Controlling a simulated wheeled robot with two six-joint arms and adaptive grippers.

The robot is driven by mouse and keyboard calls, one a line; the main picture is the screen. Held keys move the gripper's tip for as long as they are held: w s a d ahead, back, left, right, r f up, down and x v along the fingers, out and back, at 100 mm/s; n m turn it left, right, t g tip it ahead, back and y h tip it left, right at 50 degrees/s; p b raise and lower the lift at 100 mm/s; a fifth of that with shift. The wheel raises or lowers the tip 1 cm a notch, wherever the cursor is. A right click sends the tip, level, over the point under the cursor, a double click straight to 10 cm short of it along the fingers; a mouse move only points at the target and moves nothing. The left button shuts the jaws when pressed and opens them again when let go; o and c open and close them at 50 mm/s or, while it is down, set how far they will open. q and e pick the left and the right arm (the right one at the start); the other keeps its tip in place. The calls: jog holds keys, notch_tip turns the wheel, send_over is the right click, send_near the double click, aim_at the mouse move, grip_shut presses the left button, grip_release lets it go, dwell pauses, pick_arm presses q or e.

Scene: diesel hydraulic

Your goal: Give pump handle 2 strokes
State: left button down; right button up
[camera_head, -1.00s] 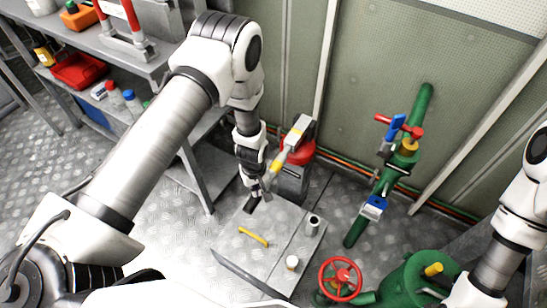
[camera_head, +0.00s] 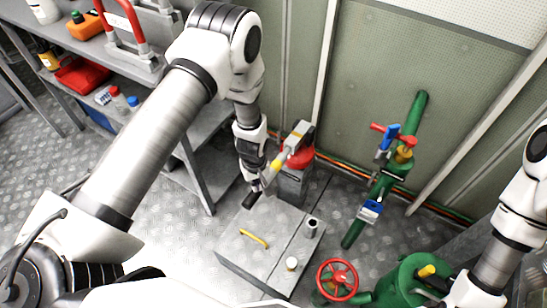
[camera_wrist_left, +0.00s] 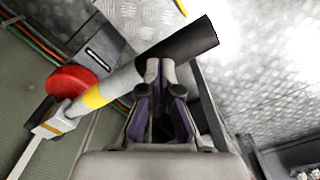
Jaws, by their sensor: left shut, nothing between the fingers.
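The pump handle is a long lever with a black grip (camera_head: 250,200), a yellow band and a grey shaft. It slants down from the pump head (camera_head: 298,136), which stands by a red cap near the wall. In the left wrist view the black grip (camera_wrist_left: 188,48) crosses right at the fingertips. My left gripper (camera_wrist_left: 161,66) is shut, its fingers side by side and empty, against or very close to the grip; I cannot tell if they touch. In the head view my left gripper (camera_head: 257,184) partly covers the lever. My right arm shows at the right edge, its gripper out of view.
A grey tank top (camera_head: 270,240) with a yellow handle lies below the lever. A green pipe (camera_head: 385,185) with valves and a red handwheel (camera_head: 337,279) stand to the right. A shelf with bottles and a red basket (camera_head: 82,75) is at left.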

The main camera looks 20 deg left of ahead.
pick_arm(q)
notch_tip(320, 180, up, 10)
jog(key=p, duration=0.7)
jog(key=shift+w+r, duration=0.15)
jog(key=shift+w, duration=0.2)
notch_tip(320, 180, up, 5)
jog(key=p, duration=0.3)
jog(key=shift+p, duration=0.4)
